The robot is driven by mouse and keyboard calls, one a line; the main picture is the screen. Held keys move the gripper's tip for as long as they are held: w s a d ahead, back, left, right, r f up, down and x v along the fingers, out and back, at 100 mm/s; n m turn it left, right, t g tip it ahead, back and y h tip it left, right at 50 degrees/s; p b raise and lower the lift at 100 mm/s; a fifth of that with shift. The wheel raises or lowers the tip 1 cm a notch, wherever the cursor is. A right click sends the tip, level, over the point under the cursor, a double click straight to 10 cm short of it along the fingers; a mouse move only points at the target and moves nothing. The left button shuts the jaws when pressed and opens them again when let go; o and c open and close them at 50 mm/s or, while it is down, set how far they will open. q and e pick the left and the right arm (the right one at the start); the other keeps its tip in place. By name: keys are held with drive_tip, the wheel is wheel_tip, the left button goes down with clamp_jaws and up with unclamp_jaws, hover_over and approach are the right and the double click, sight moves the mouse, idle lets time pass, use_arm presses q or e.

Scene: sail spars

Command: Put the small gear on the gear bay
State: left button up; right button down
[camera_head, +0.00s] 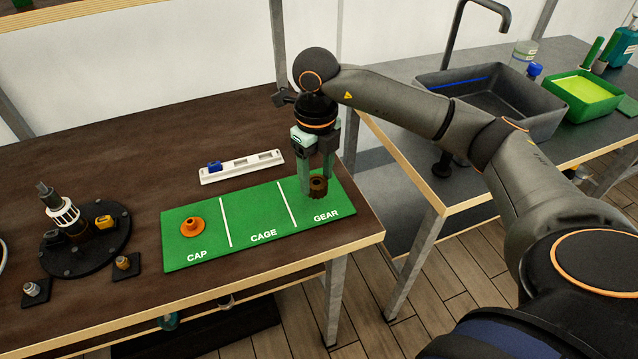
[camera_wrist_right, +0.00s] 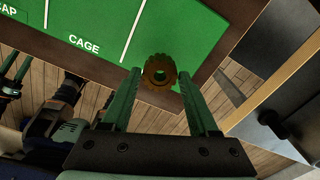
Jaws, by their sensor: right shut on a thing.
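The small gear (camera_head: 318,182) is brown, toothed and has a centre hole. It is at the GEAR section (camera_head: 336,203) of the green mat, the right-hand section. My right gripper (camera_head: 317,190) points down and is shut on the gear, one finger on each side. The wrist view shows the gear (camera_wrist_right: 150,68) between the green fingertips, over the mat. I cannot tell whether its underside touches the mat. My left gripper does not show in the head view. A dark, partly cut-off shape at the wrist view's left edge may be it.
An orange cap (camera_head: 193,228) sits in the CAP section; the CAGE section (camera_head: 262,218) is empty. A white tray (camera_head: 240,168) with a blue piece lies behind the mat. A round black fixture (camera_head: 88,258) stands left. The table's front edge is near the mat.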

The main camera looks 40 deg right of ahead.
sight(319, 179)
drive_tip(key=f, duration=0.1)
drive_tip(key=d+f, duration=0.1)
drive_tip(key=f, duration=0.1)
drive_tip(key=shift+w+p, duration=0.15)
drive_tip(key=shift+p, duration=0.25)
drive_tip(key=shift+a+f, duration=0.1)
drive_tip(key=shift+f, duration=0.45)
drive_tip(key=shift+f, duration=0.1)
drive_tip(key=shift+c, duration=0.8)
unclamp_jaws()
wheel_tip(319, 179, up, 12)
drive_tip(key=b, duration=0.1)
